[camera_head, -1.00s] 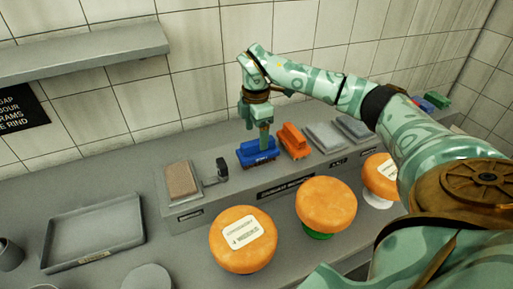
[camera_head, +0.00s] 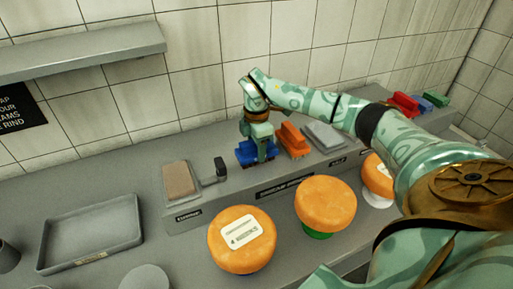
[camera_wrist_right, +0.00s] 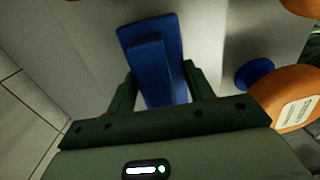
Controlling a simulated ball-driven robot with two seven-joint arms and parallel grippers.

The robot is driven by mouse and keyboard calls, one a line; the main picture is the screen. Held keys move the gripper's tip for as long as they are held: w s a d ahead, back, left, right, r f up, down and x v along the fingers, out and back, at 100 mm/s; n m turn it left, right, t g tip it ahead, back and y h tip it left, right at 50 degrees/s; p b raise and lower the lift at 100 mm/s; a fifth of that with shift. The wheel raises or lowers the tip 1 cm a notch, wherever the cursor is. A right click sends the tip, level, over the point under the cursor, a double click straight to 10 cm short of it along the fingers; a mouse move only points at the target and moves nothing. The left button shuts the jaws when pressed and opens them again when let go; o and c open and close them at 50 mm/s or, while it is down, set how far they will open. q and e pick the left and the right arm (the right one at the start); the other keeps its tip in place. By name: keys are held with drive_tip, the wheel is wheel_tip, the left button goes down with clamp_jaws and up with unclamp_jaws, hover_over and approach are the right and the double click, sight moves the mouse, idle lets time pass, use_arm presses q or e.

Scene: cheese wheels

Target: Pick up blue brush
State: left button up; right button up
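The blue brush (camera_head: 244,152) sits on the raised grey ledge, left of an orange brush (camera_head: 292,139). My right gripper (camera_head: 261,155) is down at the blue brush and hides part of it. In the right wrist view the blue brush (camera_wrist_right: 152,50), with its raised handle, lies between the two fingers of the right gripper (camera_wrist_right: 160,80). The fingers are apart, one on each side of the brush, and look open, with a gap beside the handle. My left gripper is not in view.
A tan block (camera_head: 179,179) lies left on the ledge, and a grey block (camera_head: 324,135) lies right of the orange brush. Orange cheese wheels (camera_head: 240,255) stand in front. A grey tray (camera_head: 90,232) is at left; the tiled wall is close behind.

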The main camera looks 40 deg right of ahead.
drive_tip(key=shift+r, duration=0.1)
drive_tip(key=shift+r, duration=0.55)
drive_tip(key=s+a+r, duration=0.2)
drive_tip(key=s+r, duration=0.4)
drive_tip(key=s+a+r+p, duration=0.1)
drive_tip(key=s+a+r, duration=0.2)
drive_tip(key=s+r, duration=0.2)
drive_tip(key=shift+s+a+r, duration=0.35)
drive_tip(key=shift+s+r, duration=0.05)
drive_tip(key=shift+s, duration=0.5)
drive_tip(key=o, duration=0.4)
drive_tip(key=shift+c, duration=1.1)
drive_tip(key=shift+f, duration=0.15)
